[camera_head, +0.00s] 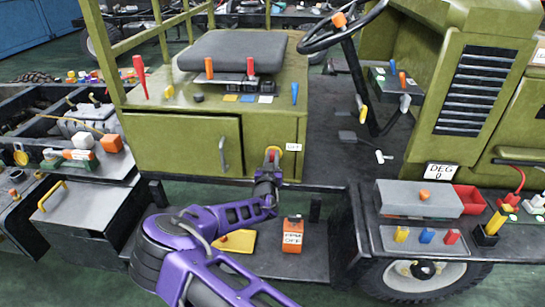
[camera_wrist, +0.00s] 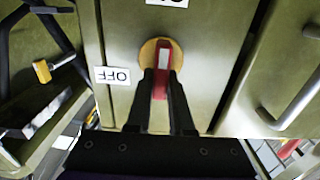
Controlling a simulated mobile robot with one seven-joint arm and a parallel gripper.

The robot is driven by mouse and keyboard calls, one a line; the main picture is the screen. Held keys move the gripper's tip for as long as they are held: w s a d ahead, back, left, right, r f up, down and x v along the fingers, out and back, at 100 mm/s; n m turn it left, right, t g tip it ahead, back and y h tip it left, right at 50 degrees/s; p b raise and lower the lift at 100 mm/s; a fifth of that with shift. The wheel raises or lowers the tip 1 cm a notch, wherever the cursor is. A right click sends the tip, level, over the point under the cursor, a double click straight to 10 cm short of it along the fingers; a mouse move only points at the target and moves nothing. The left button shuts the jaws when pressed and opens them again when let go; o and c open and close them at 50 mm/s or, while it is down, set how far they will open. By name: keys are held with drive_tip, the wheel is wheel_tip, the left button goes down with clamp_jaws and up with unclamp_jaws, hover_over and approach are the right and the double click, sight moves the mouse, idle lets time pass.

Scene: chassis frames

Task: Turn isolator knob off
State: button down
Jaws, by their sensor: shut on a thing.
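The isolator knob is a red handle with a white stripe on a round yellow plate, on the green side panel. In the wrist view the knob (camera_wrist: 163,58) stands lengthwise up and down, in line with a partly cut-off label (camera_wrist: 167,2) at the top edge. An upside-down OFF label (camera_wrist: 113,76) is left of the plate. In the head view the knob (camera_head: 273,150) shows just above my gripper (camera_head: 271,160). My gripper (camera_wrist: 161,84) is shut on the knob, a finger on each side.
A green door with a metal handle (camera_head: 223,153) is left of the knob; the handle also shows in the wrist view (camera_wrist: 292,103). Below are an orange labelled box (camera_head: 292,235) and a yellow piece (camera_head: 236,241). A grey toolbox (camera_head: 418,199) is at right.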

drive_tip(key=shift+a+f+n+b, duration=0.15)
drive_tip(key=shift+n+b, duration=0.15)
drive_tip(key=shift+b, duration=0.2)
drive_tip(key=n+b, duration=0.1)
drive_tip(key=b, duration=0.1)
drive_tip(key=n+b, duration=0.1)
drive_tip(key=shift+a+f+n+b, duration=0.1)
drive_tip(key=shift+f+n+b, duration=0.1)
drive_tip(key=shift+n+b, duration=0.15)
drive_tip(key=n+b, duration=0.2)
drive_tip(key=n, duration=0.2)
drive_tip(key=n+b, duration=0.2)
drive_tip(key=n, duration=0.3)
drive_tip(key=a+f+n+b, duration=0.1)
drive_tip(key=n+b, duration=0.1)
drive_tip(key=n, duration=0.3)
drive_tip(key=shift+n+b, duration=0.25)
drive_tip(key=shift+b, duration=0.15)
drive_tip(key=c, duration=0.8)
unclamp_jaws()
